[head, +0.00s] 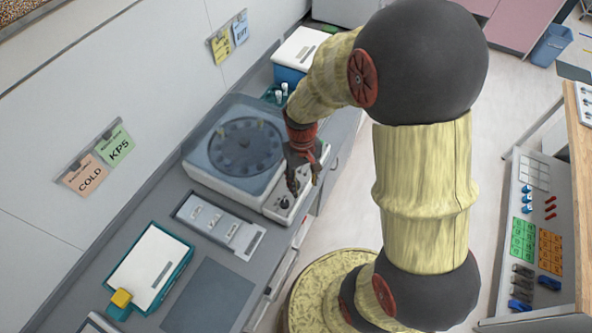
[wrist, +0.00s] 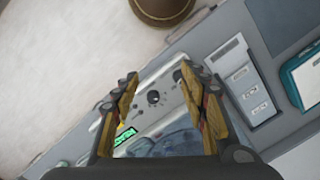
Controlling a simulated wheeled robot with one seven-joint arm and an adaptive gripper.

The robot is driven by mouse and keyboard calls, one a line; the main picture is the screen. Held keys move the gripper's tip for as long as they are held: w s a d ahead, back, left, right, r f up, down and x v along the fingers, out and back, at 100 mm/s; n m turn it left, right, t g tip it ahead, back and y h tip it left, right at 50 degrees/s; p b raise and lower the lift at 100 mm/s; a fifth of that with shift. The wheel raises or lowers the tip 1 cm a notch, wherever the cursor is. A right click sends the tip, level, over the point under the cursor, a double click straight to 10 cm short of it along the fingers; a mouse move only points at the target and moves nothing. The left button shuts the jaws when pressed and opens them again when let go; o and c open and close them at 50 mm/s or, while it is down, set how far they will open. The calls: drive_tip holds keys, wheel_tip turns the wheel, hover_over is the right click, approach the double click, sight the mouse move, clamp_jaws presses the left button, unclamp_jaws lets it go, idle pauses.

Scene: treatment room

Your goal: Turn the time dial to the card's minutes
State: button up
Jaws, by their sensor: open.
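A grey machine (head: 225,110) with a clear round lid over a dark rotor stands on the counter in the head view. Its pale control panel (wrist: 160,110) shows between my fingers in the wrist view, with a dark round dial (wrist: 153,98), a second dark dial (wrist: 178,76) near the right finger, and a green lit display (wrist: 125,134). I cannot tell which is the time dial. My gripper (head: 303,184) is open and empty over the panel; its fingers also show in the wrist view (wrist: 160,75). On the wall hang an orange card (head: 86,175) reading COLD and a green card (head: 116,147); no minutes are legible.
A grey tray with pale labels (head: 219,222), a teal-edged white box (head: 150,268) and a dark mat (head: 207,297) lie on the counter nearer the camera. A blue-and-white box (head: 297,55) stands behind the machine. Yellow (head: 221,48) and blue (head: 240,30) cards hang farther back.

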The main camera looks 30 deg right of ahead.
drive_tip(key=w+f, duration=0.2)
drive_tip(key=w, duration=0.1)
drive_tip(key=w+d+f+n+p, duration=0.1)
drive_tip(key=w+f, duration=0.2)
drive_tip(key=w+d+f+n+t, duration=0.1)
drive_tip(key=w+f, duration=0.1)
drive_tip(key=w, duration=0.1)
drive_tip(key=shift+w+f+p, duration=0.1)
drive_tip(key=shift+f+p, duration=0.2)
drive_tip(key=shift+p, duration=0.05)
drive_tip(key=shift+w+f+n, duration=0.1)
drive_tip(key=shift+n, duration=0.3)
drive_tip(key=shift+f+p, duration=0.45)
drive_tip(key=shift+f, duration=3.3)
drive_tip(key=c, duration=0.3)
drive_tip(key=c, duration=0.8)
clamp_jaws()
